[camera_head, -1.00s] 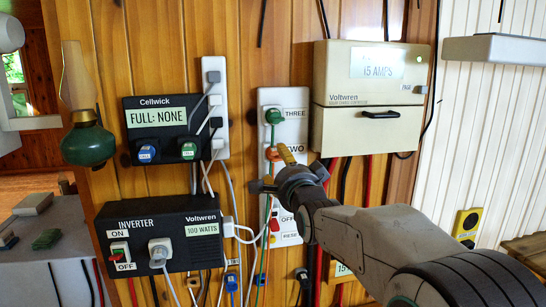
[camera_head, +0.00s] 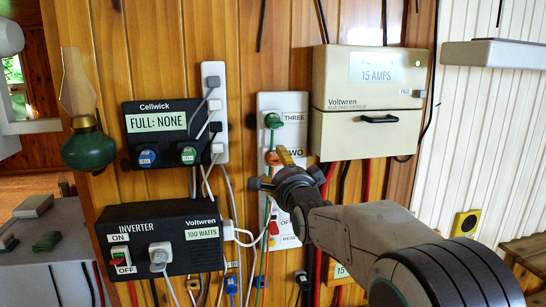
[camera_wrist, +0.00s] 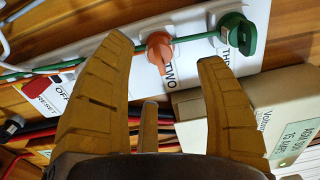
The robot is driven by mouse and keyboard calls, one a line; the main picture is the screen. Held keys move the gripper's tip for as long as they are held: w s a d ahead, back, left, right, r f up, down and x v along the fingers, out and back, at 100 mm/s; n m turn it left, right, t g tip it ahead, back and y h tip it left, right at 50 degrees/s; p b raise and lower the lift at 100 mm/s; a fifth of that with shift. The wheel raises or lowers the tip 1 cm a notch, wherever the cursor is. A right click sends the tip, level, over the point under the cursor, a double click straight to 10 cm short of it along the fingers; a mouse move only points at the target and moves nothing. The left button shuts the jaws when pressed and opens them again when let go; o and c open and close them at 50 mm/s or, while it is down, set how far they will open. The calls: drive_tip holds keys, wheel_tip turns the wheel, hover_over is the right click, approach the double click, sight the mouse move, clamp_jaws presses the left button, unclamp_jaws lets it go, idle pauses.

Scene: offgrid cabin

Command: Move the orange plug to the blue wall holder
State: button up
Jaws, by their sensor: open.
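The orange plug (camera_head: 271,158) sits in the socket marked TWO on the white wall strip (camera_head: 293,104), partly hidden by my gripper in the head view. In the wrist view the orange plug (camera_wrist: 158,52) lies ahead of the fingertips, between them in the picture. My gripper (camera_wrist: 162,48) is open and empty, with a yellow finger on either side. In the head view my gripper (camera_head: 272,171) is in front of the strip around TWO. A small blue piece (camera_head: 231,285) is low on the wall, under the inverter's right end; I cannot tell whether it is the holder.
A green plug (camera_head: 272,120) sits at THREE, just above the orange one, and it shows close by in the wrist view (camera_wrist: 235,35). A beige controller box (camera_head: 368,104) stands out to the right. The black inverter (camera_head: 165,238) and its white cables are left.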

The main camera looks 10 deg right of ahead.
sight(277, 164)
drive_tip(key=w+p, duration=0.2)
drive_tip(key=w, duration=0.2)
drive_tip(key=shift+w, duration=1.55)
drive_tip(key=shift+b, duration=0.6)
idle(0.5)
clamp_jaws()
idle(0.8)
drive_tip(key=shift+s, duration=0.15)
